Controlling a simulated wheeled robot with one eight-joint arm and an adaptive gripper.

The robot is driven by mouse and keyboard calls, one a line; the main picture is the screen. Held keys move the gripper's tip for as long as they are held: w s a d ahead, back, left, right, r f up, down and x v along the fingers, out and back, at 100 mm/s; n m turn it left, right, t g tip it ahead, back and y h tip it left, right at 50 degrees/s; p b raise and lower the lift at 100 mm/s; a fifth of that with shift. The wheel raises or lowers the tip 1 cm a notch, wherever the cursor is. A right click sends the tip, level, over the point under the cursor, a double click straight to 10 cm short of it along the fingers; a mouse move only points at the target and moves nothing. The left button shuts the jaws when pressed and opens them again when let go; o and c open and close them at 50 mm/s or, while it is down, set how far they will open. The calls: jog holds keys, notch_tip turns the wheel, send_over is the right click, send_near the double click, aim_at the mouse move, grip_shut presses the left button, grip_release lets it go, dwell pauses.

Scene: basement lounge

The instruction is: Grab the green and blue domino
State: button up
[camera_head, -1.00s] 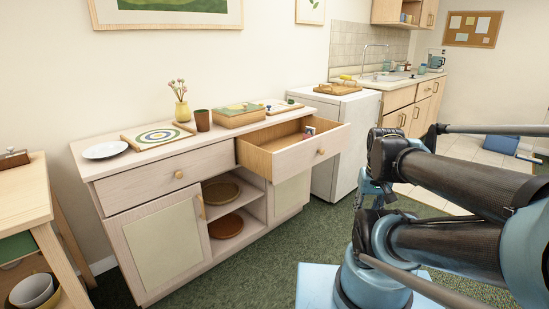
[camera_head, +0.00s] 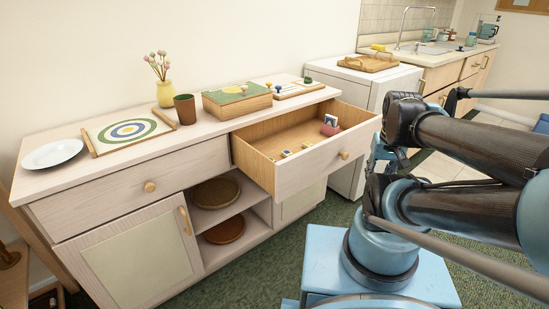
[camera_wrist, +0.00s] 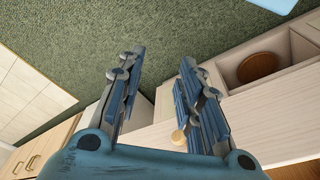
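The open drawer (camera_head: 262,166) of the pale wooden sideboard holds a few small pieces. Small yellow-and-blue pieces (camera_head: 285,153) lie near its front left, and another small piece (camera_head: 307,144) lies near the front. They may be dominoes, but they are too small to tell which is green and blue. My gripper (camera_wrist: 158,80) is open in the wrist view, with its two blue fingers spread apart and nothing between them. No domino is visible in the wrist view.
A reddish holder with cards (camera_head: 330,127) sits at the drawer's right end. On the sideboard top stand a plate (camera_head: 52,153), a target board (camera_head: 127,131), a brown cup (camera_head: 185,109), a vase (camera_head: 164,93) and a box (camera_head: 237,101). Green carpet (camera_head: 265,258) lies clear in front.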

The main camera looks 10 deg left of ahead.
jog(key=shift+w+d, duration=0.25)
jog(key=shift+w, duration=0.2)
jog(key=o, duration=0.4)
jog(key=shift+s+r, duration=0.15)
jog(key=w+a+r+n+g, duration=0.1)
jog(key=w+a+r+n, duration=0.2)
jog(key=w+a+r, duration=0.4)
jog(key=w+a+r+n, duration=0.25)
jog(key=w+a, duration=0.25)
jog(key=a, duration=0.3)
jog(key=w+a+f+n+g, duration=0.1)
jog(key=w+a+n, duration=0.1)
jog(key=a, duration=0.9)
jog(key=w+a+n, duration=0.1)
jog(key=a+n, duration=0.2)
jog(key=a, duration=0.7)
jog(key=shift+m, duration=0.25)
notch_tip(320, 180, down, 17)
jog(key=shift+r, duration=0.1)
